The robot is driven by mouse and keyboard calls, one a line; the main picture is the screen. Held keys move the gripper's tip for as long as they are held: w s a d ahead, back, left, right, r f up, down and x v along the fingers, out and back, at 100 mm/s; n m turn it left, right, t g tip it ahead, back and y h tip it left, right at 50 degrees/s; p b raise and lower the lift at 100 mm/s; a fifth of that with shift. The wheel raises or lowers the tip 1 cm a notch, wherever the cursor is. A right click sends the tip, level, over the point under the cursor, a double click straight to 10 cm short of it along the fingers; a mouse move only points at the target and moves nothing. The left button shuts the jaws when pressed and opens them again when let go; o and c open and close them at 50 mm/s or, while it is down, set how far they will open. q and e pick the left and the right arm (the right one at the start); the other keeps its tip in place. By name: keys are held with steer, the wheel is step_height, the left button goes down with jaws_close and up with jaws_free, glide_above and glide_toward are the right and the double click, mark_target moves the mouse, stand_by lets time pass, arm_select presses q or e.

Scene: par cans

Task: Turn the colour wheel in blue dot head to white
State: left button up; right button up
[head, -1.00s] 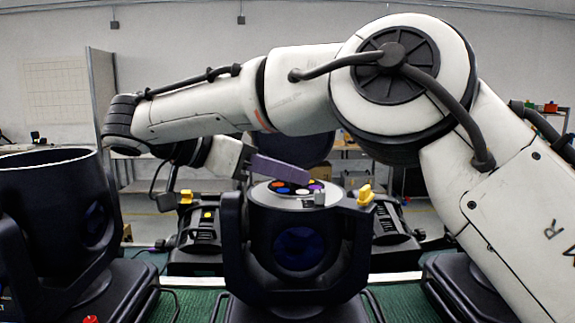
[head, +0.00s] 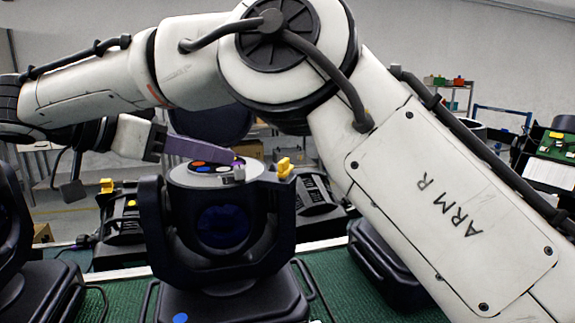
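The blue dot head is the dark moving-light head (head: 220,227) in the middle, with a blue dot (head: 180,318) on its base. Its top is open and shows a colour wheel (head: 208,170) with orange, blue, white and purple spots. My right gripper (head: 237,158), with long purple fingers, reaches in from the left above the wheel. Its fingertips are over the wheel's right rear part, at or just above it. The fingers overlap side-on, so their opening and any contact are unclear. They hide the rear of the wheel. My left gripper is out of view.
A small yellow clip (head: 284,167) stands at the head's right shoulder. Another dark lamp (head: 35,285) is at the left edge, and a dark base (head: 385,265) lies under my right arm. Black cases with yellow latches (head: 122,222) stand behind. Green mat (head: 335,285) shows between the bases.

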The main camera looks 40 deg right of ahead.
steer(key=n+t+b, duration=0.2)
steer(key=shift+s+f+b, duration=0.2)
steer(key=shift+f+b, duration=0.05)
steer(key=shift+b, duration=0.1)
steer(key=shift+s+d+r+n+t+y+b, duration=0.1)
steer(key=shift+n+t+y+b, duration=0.3)
steer(key=shift+n+t, duration=0.4)
steer(key=shift+s+d+r+n+t+y, duration=0.15)
steer(key=shift+n+t+y, duration=0.25)
steer(key=shift+n+t, duration=0.4)
steer(key=shift+s+r+n+t+y+p, duration=0.1)
steer(key=shift+n+t+y+p, duration=0.3)
steer(key=shift+n+t+p, duration=0.35)
steer(key=n+t+y+p, duration=0.1)
steer(key=n+t+y, duration=0.1)
steer(key=t, duration=0.1)
steer(key=shift+s+d+n+y+p, duration=0.2)
steer(key=shift+n+y+p, duration=0.1)
steer(key=shift+n+p, duration=0.1)
steer(key=shift+d+n+t+y+p, duration=0.1)
steer(key=shift+n+t+y+p, duration=0.25)
steer(key=shift+n+t+y, duration=0.55)
steer(key=shift+s+d+n+t+y, duration=0.15)
steer(key=shift+n+t+y, duration=0.2)
steer(key=shift+n+y, duration=1.25)
